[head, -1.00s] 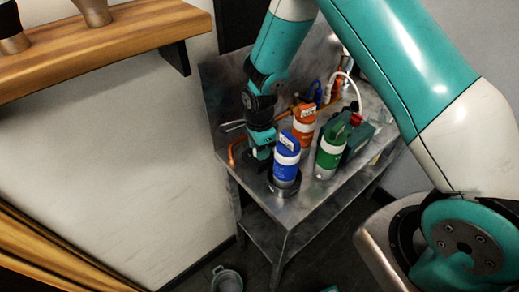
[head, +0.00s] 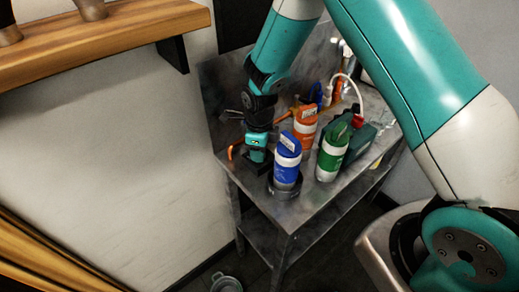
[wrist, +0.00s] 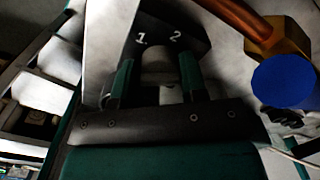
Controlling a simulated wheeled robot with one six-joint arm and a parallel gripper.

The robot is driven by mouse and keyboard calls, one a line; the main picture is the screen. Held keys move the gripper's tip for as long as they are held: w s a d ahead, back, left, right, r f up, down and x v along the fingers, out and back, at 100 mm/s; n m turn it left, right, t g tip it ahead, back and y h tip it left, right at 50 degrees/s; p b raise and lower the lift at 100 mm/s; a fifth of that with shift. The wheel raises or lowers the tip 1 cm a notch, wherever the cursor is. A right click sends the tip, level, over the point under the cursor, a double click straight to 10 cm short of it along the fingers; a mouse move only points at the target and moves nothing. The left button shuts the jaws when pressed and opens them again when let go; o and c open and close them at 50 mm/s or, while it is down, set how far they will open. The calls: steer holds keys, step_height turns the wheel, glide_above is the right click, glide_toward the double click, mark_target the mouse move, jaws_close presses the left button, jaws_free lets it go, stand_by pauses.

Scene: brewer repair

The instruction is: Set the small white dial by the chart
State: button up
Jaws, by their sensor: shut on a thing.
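The small white dial (wrist: 157,62) sits between the two fingers of my gripper (wrist: 155,80) in the wrist view, in front of a dark plate (wrist: 188,30) marked 1 and 2. My gripper is shut on the dial. Any pointer mark on the dial is too dark or hidden to read. In the head view my gripper (head: 257,153) points down at the back left of the metal bench (head: 300,213), behind the blue canister (head: 288,165). The dial is hidden there. I cannot make out the chart in either view.
An orange canister (head: 304,130) and a green canister (head: 332,155) stand close to the right of my gripper. In the wrist view a copper pipe with a brass fitting (wrist: 275,35) and a blue round cap (wrist: 285,82) are near on the right. A wooden shelf (head: 110,40) juts out at upper left.

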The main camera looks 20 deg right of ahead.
stand_by(0.5)
steer(key=o, duration=0.9)
step_height(320, 180, up, 18)
steer(key=shift+f+b, duration=0.25)
steer(key=shift+b, duration=0.95)
steer(key=s+a+r+n+y, duration=0.1)
steer(key=s+r+n, duration=0.1)
steer(key=s+n, duration=0.6)
steer(key=s+a+r+n+y, duration=0.1)
steer(key=s+a+r+n, duration=0.1)
steer(key=s+n, duration=0.6)
steer(key=s+a+r+n+y, duration=0.1)
steer(key=s+n, duration=0.7)
steer(key=n, duration=0.8)
steer(key=shift+s+a+r+y, duration=0.2)
steer(key=shift+r+y, duration=0.1)
steer(key=shift+r, duration=0.3)
steer(key=shift+s+a+r+y, duration=0.1)
steer(key=shift+s+r+y, duration=0.15)
steer(key=shift+r, duration=0.35)
